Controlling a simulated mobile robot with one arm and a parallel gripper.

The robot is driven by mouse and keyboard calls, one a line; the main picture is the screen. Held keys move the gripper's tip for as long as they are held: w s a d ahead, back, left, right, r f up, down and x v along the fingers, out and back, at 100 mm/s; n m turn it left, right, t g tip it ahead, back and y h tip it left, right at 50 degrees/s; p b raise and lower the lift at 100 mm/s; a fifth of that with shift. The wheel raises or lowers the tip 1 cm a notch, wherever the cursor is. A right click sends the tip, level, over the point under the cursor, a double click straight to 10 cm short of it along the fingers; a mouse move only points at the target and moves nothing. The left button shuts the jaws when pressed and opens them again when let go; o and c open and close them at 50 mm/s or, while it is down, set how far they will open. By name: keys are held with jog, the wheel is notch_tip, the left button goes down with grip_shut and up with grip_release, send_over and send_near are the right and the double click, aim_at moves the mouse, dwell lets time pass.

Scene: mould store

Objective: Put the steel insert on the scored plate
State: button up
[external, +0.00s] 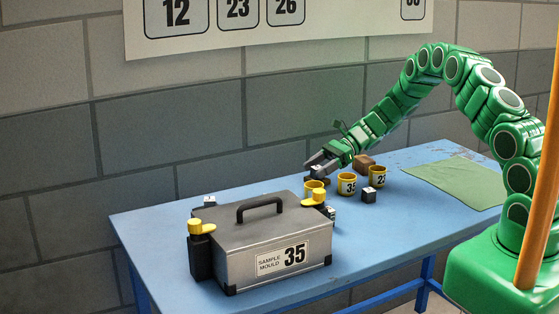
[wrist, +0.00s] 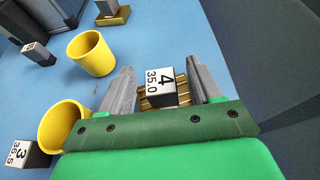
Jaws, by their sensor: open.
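A small steel block marked 4 and 35.0 (wrist: 160,86) is between the two fingers of my gripper (wrist: 158,88) in the wrist view. The fingers are apart, with a gap on both sides of the block. A brass plate with grooves (wrist: 182,87) shows beneath and around the block, which appears to rest on it; the contact itself is hidden. In the external view my gripper (external: 320,166) is low over the far side of the table, behind the yellow cups. A grey block (external: 317,172) shows at its fingers.
Yellow cups (wrist: 91,54) stand close beside my gripper; one (wrist: 62,125) is near the left finger. Another brass plate (wrist: 114,17) bears a block. Other loose blocks (wrist: 35,53) lie about. The sample mould 35 (external: 262,245) fills the table's left front. A green cloth (external: 458,181) lies right.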

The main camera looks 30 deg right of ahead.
jog(key=v, duration=1.1)
jog(key=shift+d, duration=0.35)
jog(key=s+a+r+n+g+h, duration=0.25)
jog(key=s+r+n, duration=0.25)
jog(key=s+r, duration=0.45)
jog(key=s+a+r+n+g+h, duration=0.15)
jog(key=s+a+r+n, duration=0.45)
jog(key=s, duration=0.6)
jog(key=s+d+r+n+h, duration=0.1)
jog(key=s+d+n+h, duration=0.1)
jog(key=s+d, duration=0.3)
jog(key=s+d+r+n+t+h, duration=0.1)
jog(key=s+d+h, duration=0.3)
jog(key=s, duration=1)
jog(key=s+d+r+n+t+h, duration=0.1)
jog(key=s+d+r+n+h, duration=0.1)
jog(key=s, duration=0.8)
jog(key=d+n+h, duration=0.1)
jog(key=d+n, duration=0.1)
jog(key=d, duration=0.1)
jog(key=shift+d+r, duration=0.3)
jog(key=shift+r, duration=0.05)
